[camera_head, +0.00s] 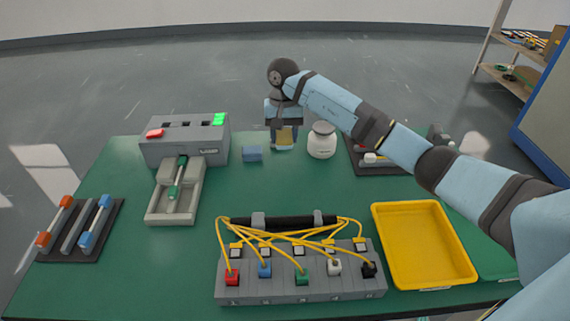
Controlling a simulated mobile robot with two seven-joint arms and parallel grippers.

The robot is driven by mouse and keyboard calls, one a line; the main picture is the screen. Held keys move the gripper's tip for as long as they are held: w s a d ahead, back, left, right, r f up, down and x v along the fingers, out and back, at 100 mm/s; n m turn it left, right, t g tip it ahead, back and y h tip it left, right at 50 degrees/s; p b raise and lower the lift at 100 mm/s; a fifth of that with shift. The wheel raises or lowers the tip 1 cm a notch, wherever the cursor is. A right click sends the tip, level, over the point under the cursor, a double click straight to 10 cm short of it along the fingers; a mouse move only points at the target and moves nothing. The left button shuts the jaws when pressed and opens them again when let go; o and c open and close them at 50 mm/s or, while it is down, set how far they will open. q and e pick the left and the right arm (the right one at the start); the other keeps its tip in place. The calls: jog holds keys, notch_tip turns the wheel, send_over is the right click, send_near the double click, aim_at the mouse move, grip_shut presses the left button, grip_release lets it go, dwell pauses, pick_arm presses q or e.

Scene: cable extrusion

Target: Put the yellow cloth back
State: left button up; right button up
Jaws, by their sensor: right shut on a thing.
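The yellow cloth (285,136) is a small folded piece at the far side of the green table, between the fingers of my right gripper (284,143). The right gripper points down and is shut on the cloth. It sits between a small blue block (252,154) on its left and a white jar (321,141) on its right. The fingers partly hide the cloth, and I cannot tell whether it touches the table. My left gripper is not in view.
A grey machine (186,138) with red and green buttons stands back left. A grey connector block (300,285) with yellow cables is at the front, beside a yellow tray (425,286). A rack with orange and blue tools (88,226) lies left. The green table centre (270,190) is clear.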

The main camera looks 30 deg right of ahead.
aim_at(284, 170)
notch_tip(284, 170, down, 10)
jog(key=shift+r+b, duration=0.25)
jog(key=shift+b, duration=0.25)
jog(key=shift+f, duration=0.1)
jog(key=o, duration=0.9)
jog(key=shift+f, duration=0.1)
jog(key=shift+c, duration=0.2)
jog(key=r, duration=0.4)
jog(key=w+r+p, duration=0.1)
jog(key=r, duration=0.7)
jog(key=shift+w+d+r, duration=0.15)
jog(key=shift+d, duration=0.15)
